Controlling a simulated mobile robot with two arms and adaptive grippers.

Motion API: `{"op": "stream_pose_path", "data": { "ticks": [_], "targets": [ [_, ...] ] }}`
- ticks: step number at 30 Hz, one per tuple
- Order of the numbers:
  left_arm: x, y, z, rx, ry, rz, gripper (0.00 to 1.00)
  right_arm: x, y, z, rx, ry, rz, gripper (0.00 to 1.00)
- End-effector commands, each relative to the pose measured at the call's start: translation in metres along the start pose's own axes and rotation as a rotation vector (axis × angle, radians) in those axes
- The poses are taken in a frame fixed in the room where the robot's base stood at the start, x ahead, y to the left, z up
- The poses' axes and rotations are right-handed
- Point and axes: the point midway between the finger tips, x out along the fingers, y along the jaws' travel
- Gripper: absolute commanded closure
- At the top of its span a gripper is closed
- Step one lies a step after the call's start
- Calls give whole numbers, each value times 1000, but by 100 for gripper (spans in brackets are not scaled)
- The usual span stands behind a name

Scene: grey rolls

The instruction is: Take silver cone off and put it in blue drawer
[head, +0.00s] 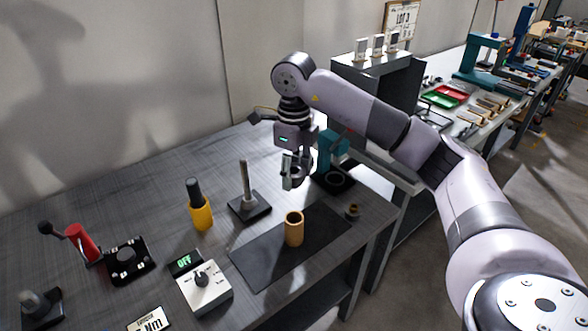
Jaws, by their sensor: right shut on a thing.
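My right gripper (291,182) hangs over the back right of the dark table, pointing down in front of the teal press. It is shut on a small silver-grey piece, taken to be the silver cone; the fingers hide most of it and its shape is hard to make out. A bare upright post on a dark square base (250,208) stands to the left of the gripper. No blue drawer can be made out in this view. My left gripper is not in view.
A tan cylinder (294,229) stands on a dark mat (262,262) below the gripper, with a small dark and brass piece (352,212) to its right. The teal press (329,147) is close behind. A yellow bottle (200,213) and a switch box (205,291) stand left.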

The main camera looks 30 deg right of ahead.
Motion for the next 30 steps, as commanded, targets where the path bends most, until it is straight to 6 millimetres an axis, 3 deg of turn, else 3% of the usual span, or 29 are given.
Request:
{"op": "stream_pose_path", "data": {
  "ticks": [30],
  "targets": [
    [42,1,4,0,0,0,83,63,0,0,0,1,0,95]
  ]
}}
